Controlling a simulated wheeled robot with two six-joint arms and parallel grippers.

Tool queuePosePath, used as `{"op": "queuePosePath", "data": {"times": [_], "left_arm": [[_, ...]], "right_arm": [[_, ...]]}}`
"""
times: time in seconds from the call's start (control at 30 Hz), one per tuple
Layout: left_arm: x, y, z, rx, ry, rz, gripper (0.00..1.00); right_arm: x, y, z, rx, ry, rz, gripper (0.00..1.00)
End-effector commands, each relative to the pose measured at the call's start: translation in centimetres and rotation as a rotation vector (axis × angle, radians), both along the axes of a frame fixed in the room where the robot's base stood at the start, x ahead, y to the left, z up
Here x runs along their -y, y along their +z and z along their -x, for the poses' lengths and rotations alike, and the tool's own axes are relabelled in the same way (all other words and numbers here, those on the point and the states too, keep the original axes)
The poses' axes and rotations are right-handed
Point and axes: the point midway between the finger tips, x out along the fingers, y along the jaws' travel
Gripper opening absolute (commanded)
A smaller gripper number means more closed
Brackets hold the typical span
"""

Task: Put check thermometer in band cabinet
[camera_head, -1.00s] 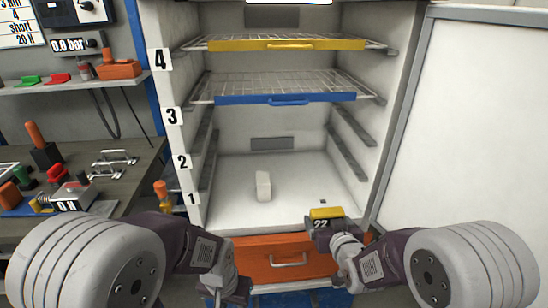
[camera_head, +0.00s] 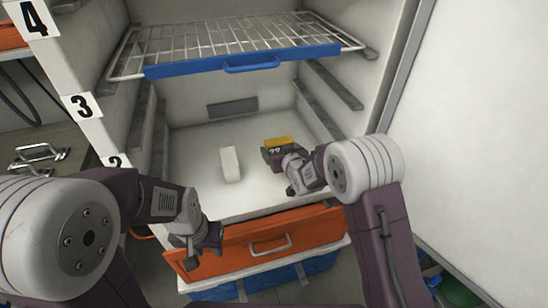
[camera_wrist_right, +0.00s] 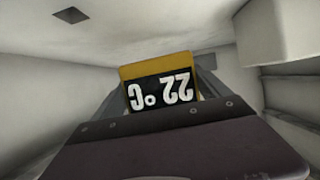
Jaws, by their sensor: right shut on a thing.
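The check thermometer (camera_head: 279,142) is a small block with a yellow top and a dark display. It reads "22 °C", upside down, in the right wrist view (camera_wrist_right: 160,88). My right gripper (camera_head: 274,153) is shut on it and holds it inside the white cabinet (camera_head: 200,135), over the right part of the floor. Whether it touches the floor I cannot tell. My left gripper (camera_head: 205,246) is in front of the cabinet, near the orange drawer; its fingers are too unclear to tell open from shut.
A white block (camera_head: 229,164) stands on the cabinet floor left of the thermometer. A wire shelf with a blue front bar (camera_head: 243,62) hangs above. The orange drawer (camera_head: 254,243) is below the opening. The open door (camera_head: 465,130) is at right.

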Motion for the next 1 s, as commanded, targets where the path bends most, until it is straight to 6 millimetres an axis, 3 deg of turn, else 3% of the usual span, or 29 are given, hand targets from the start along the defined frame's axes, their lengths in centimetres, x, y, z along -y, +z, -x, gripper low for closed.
{"op": "queuePosePath", "data": {"times": [0.1, 0.3, 0.53, 0.9, 0.93, 1.0], "left_arm": [[0.0, -0.3, 0.0, 0.0, 0.0, 0.0, 0.36], [0.0, -0.4, 0.0, 0.0, 0.0, 0.0, 0.36], [0.0, -1.4, 0.0, 0.0, 0.0, 0.0, 0.36], [0.0, -1.8, 0.0, 0.0, 0.0, 0.0, 0.36], [0.0, -1.6, 0.0, 0.0, 0.0, 0.0, 0.36], [0.0, -1.6, 0.0, 0.0, 0.0, 0.0, 0.36]], "right_arm": [[-0.4, -1.0, -1.6, 0.001, 0.0, 0.0, 0.42], [-0.5, -1.4, -1.9, 0.0, 0.0, 0.0, 0.42], [-0.5, -5.2, -1.9, -0.001, 0.0, 0.0, 0.42], [-0.5, -5.6, -1.9, 0.001, 0.0, 0.0, 0.42], [-0.5, -5.5, -1.9, 0.001, 0.0, 0.0, 0.94], [-0.5, -5.4, -1.9, 0.0, 0.0, 0.0, 1.0]]}}
